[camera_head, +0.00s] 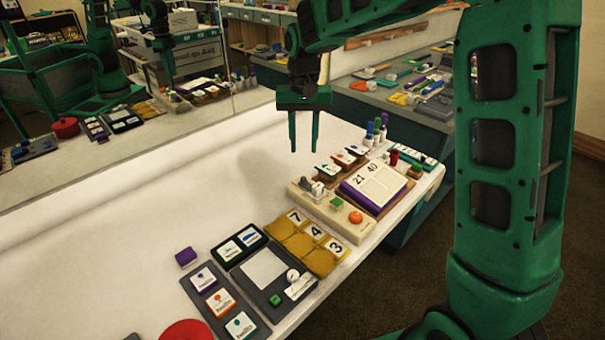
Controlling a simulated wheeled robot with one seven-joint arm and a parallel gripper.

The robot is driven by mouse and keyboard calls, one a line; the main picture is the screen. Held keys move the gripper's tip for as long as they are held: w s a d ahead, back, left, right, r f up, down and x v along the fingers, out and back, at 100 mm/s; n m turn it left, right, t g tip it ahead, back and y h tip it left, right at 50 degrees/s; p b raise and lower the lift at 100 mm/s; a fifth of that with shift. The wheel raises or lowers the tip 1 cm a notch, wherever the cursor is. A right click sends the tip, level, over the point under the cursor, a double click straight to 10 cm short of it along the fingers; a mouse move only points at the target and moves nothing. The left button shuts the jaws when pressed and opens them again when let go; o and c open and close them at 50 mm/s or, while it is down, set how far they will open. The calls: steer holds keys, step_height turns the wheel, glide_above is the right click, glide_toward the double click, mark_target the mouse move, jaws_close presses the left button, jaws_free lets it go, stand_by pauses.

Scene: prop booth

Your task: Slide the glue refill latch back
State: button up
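My gripper (304,146) hangs above the white table with its two green fingers pointing down and apart, holding nothing. To the right below it lies a cream box (343,229) with a small grey-white upright fitting at its left end, a green button (336,203) and an orange knob (356,217). The fitting (316,187) may be the glue refill latch, but it is too small to tell, and so is its position. My gripper is well above the box and apart from it.
Beside the box are a purple-edged flip book (374,188), several markers (377,130) and yellow pouches with number cards (298,245). Nearer are a dark grey panel (262,305) and a red disc (187,331). The table's left is clear; a mirror stands behind.

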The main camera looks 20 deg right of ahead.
mark_target(307, 183)
step_height(307, 183, down, 11)
steer(key=shift+r, duration=0.1)
stand_by(0.4)
steer(key=shift+c, duration=0.6)
